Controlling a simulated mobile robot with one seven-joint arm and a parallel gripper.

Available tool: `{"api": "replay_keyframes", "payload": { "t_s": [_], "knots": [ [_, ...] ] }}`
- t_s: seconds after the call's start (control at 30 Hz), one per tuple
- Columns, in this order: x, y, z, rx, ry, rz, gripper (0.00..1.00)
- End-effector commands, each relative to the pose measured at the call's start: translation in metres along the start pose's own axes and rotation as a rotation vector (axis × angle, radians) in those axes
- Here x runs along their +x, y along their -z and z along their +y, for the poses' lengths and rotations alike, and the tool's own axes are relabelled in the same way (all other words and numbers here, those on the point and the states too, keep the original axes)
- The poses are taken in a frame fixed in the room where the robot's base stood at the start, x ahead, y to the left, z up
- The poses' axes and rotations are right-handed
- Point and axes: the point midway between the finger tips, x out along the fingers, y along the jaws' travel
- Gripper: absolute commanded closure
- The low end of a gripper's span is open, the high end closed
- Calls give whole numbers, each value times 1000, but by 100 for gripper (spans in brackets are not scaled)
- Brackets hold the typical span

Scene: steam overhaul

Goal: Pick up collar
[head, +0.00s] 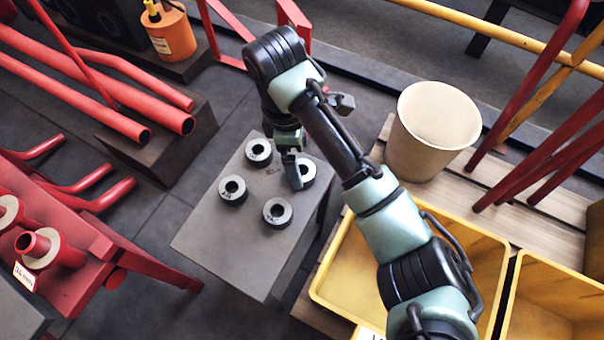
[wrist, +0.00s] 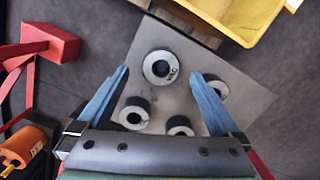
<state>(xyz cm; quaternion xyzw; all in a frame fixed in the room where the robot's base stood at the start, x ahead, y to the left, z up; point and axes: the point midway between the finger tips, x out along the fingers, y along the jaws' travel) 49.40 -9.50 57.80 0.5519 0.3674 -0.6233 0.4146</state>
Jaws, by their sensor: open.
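Several grey ring-shaped collars with dark sides and dark centre holes lie flat on a grey block top (head: 215,240). In the head view they are a back collar (head: 250,158), a left collar (head: 226,197), a front collar (head: 268,216) and a right collar (head: 310,176), partly hidden by my gripper (head: 293,172). In the wrist view my gripper (wrist: 161,73) is open and empty, its blue fingers spread. One marked collar (wrist: 149,71) shows between the fingertips, below them. Other collars show nearer the palm (wrist: 130,104) and beside the right finger (wrist: 222,90).
Yellow bins (head: 330,290) stand right of the block, with a beige tub (head: 437,130) on slatted wood behind. Red pipes (head: 90,85) and a red stand (head: 100,250) are at the left. An orange canister (head: 172,38) is at the back.

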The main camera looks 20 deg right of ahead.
Motion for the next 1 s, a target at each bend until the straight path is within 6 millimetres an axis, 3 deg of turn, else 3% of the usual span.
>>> {"api": "replay_keyframes", "payload": {
  "t_s": [0.03,0.17,0.43,1.0],
  "knots": [
    [15,1,-2,1,1,-1,0],
    [31,0,-2,1,0,-1,0],
    [32,0,-2,-1,0,-1,0],
    [32,0,-2,-1,0,-1,100]
  ]
}}
